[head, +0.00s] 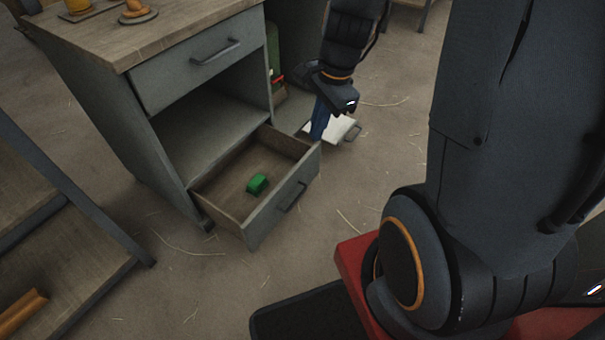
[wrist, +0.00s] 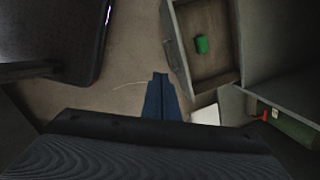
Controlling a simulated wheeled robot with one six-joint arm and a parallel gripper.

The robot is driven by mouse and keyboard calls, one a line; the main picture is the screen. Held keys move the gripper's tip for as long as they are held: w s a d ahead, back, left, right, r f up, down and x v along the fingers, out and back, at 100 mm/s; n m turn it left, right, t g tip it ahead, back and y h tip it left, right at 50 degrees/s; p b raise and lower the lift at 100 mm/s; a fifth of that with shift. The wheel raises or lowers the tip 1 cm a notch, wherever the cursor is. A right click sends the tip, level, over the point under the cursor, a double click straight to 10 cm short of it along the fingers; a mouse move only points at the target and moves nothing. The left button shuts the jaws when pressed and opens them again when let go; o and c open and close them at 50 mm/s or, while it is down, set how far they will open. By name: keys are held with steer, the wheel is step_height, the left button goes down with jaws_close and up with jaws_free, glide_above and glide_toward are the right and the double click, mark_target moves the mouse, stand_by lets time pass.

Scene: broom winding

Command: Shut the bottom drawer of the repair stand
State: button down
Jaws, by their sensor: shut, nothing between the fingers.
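The repair stand (head: 135,130) is a grey cabinet with a wooden top at the upper left of the head view. Its bottom drawer (head: 269,216) is pulled out, with a dark bar handle (head: 292,197) on its front. A green roll-like object (head: 257,184) lies inside. The drawer also shows at the upper right of the wrist view (wrist: 179,50). My gripper (head: 317,136) points down beside the drawer's right front corner in the head view. Its blue fingers (wrist: 160,78) are shut and empty. They appear apart from the drawer front, though the exact gap is hard to tell.
The stand's upper drawer (head: 200,65) is shut, above an open bay. A white-topped object (head: 343,130) sits on the floor behind my gripper, near a green cylinder (head: 273,48). A shelf (head: 70,240) stands at left. Floor before the drawer is clear apart from straws.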

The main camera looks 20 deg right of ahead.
steer(key=w+d+f+m+b, duration=0.25)
steer(key=f+m+b, duration=0.2)
steer(key=f, duration=0.25)
steer(key=w+d+f+m+t+b, duration=0.1)
steer(key=w+d+f+m+b, duration=0.1)
steer(key=w+f+m+b, duration=0.45)
steer(key=w+d+f+m+b, duration=0.15)
steer(key=f+b, duration=0.25)
steer(key=f, duration=0.4)
steer(key=w+a+f+b, duration=0.3)
steer(key=w+f+b, duration=0.2)
steer(key=f+b, duration=0.2)
steer(key=x, duration=0.2)
steer(key=shift+s+f, duration=0.25)
steer(key=shift+f, duration=0.1)
steer(key=shift+w, duration=0.1)
